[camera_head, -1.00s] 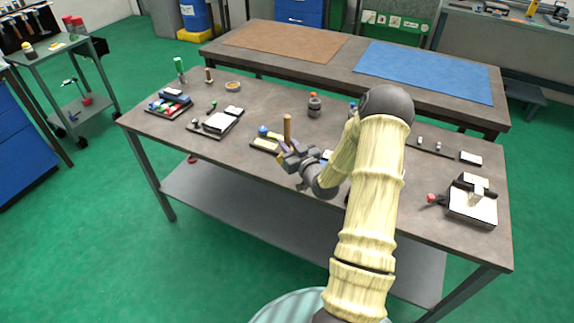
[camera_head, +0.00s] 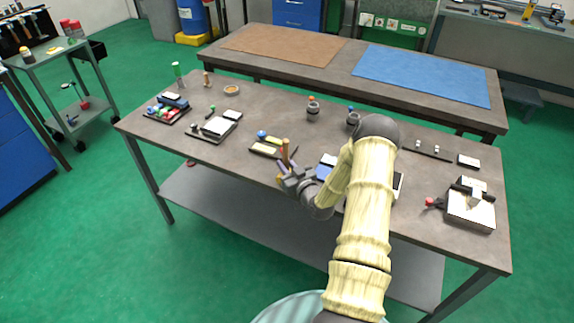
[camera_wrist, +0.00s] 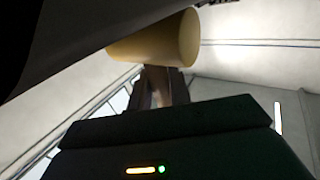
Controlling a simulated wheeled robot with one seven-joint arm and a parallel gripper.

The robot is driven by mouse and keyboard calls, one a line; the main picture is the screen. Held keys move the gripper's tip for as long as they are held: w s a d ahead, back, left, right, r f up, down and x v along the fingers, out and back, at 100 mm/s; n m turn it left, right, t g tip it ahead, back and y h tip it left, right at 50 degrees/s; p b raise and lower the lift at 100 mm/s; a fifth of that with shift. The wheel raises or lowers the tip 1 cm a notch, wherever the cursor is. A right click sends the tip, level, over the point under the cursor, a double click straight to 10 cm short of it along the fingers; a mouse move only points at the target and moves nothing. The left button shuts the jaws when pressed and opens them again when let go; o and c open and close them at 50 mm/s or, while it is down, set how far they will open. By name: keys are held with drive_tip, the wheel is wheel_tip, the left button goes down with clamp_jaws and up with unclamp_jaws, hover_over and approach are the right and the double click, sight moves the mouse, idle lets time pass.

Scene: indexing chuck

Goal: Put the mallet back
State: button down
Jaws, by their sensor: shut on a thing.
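My gripper (camera_head: 286,171) is shut on the mallet near the front edge of the grey workbench (camera_head: 232,165). A pale tan cylinder of the mallet (camera_wrist: 160,42) crosses the wrist view just beyond the fingers (camera_wrist: 163,88). The rest of the mallet is hidden by the fingers and wrist.
A vise-like fixture (camera_head: 470,208) sits at the right.

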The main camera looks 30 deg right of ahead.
drive_tip(key=shift+a, duration=0.15)
drive_tip(key=c, duration=1.3)
unclamp_jaws()
drive_tip(key=shift+s+f, duration=0.1)
drive_tip(key=s+d+b, duration=0.1)
drive_tip(key=s+b, duration=0.1)
drive_tip(key=s, duration=1)
drive_tip(key=shift+d+b, duration=0.15)
drive_tip(key=shift+b, duration=0.15)
